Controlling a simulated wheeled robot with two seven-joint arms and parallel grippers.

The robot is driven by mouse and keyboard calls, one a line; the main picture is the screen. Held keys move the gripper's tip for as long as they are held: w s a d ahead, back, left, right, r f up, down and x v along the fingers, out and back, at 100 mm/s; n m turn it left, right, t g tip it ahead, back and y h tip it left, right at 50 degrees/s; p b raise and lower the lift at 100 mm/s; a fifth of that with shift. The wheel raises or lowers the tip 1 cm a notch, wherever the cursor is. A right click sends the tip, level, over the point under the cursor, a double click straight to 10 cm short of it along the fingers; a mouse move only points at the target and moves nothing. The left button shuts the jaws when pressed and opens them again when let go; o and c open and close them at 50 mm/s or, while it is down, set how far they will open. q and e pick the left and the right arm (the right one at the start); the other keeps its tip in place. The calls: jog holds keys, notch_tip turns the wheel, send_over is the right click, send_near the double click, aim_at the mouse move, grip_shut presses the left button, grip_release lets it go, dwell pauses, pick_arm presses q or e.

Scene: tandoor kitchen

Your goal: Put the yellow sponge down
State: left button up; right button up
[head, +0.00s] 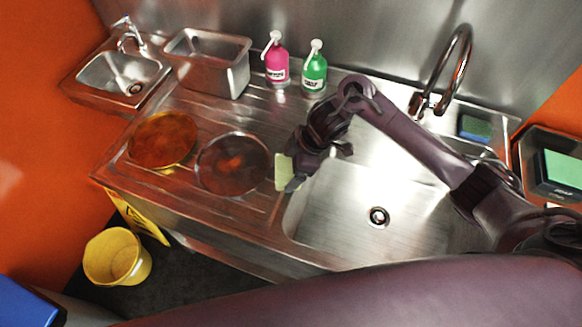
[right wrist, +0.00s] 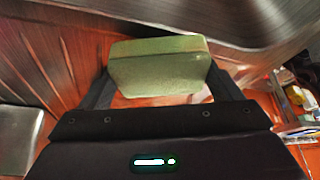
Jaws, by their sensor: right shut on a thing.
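The yellow sponge (head: 284,172) is a pale yellow-green block, partly hidden by my right gripper (head: 291,177) in the head view. In the right wrist view the sponge (right wrist: 158,66) sits between the two dark fingers of my right gripper (right wrist: 158,78), which is shut on it. In the head view the gripper and sponge are by the left edge of the large sink basin, just right of the dark round pan. I cannot tell whether the sponge touches the counter. My left gripper is not in view.
A dark pan (head: 233,164) and an orange-brown pan (head: 163,139) lie on the ridged drainboard. Pink (head: 277,62) and green (head: 314,72) bottles stand behind. The sink basin (head: 345,215) is empty. A blue-green sponge (head: 475,128) lies near the tap (head: 457,62).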

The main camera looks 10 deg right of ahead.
jog(key=shift+f, duration=0.5)
jog(key=shift+f, duration=0.1)
jog(key=shift+f, duration=0.25)
jog(key=o, duration=0.7)
jog(key=shift+r, duration=0.35)
jog(key=v, duration=1.2)
